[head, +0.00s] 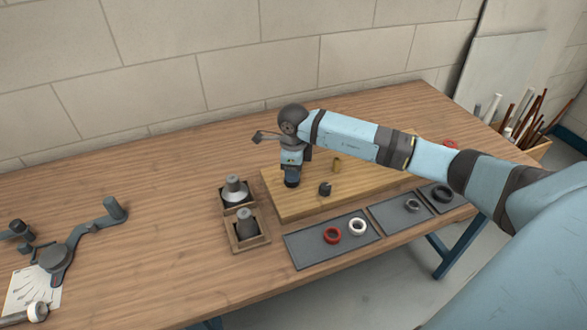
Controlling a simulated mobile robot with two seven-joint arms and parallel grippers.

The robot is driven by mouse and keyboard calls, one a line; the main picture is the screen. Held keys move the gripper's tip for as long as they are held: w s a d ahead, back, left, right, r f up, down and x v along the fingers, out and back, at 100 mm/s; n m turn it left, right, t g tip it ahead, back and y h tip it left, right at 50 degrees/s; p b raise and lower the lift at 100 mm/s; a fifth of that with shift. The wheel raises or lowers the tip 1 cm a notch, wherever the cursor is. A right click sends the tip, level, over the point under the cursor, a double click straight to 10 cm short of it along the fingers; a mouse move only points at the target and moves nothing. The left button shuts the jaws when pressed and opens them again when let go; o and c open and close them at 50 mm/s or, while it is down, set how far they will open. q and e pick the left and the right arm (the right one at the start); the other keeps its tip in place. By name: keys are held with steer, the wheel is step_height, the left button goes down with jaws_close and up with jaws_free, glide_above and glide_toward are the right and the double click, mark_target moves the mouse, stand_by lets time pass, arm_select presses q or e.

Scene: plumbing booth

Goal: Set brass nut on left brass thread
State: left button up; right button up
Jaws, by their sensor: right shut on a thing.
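My right gripper (291,181) points straight down over the left part of the raised wooden board (287,208). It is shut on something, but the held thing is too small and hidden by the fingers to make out. A small brass-coloured upright thread (337,165) stands on the board to the right of the gripper. The left brass thread does not show; my gripper and wrist cover that part of the board. My left gripper is not in view.
A dark fitting (325,188) stands on the board, close right of the gripper. Grey trays (303,251) with red, white and dark rings lie in front. Two small wooden boxes (232,246) hold cone-like parts at left. A wall rises behind; the table's left middle is clear.

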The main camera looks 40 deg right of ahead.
steer(key=m+p, duration=0.1)
steer(key=m, duration=0.4)
steer(key=shift+f+m, duration=0.15)
steer(key=shift+m, duration=0.15)
stand_by(0.4)
steer(key=o, duration=1.6)
steer(key=shift+r+p, duration=1.55)
steer(key=shift+r, duration=1)
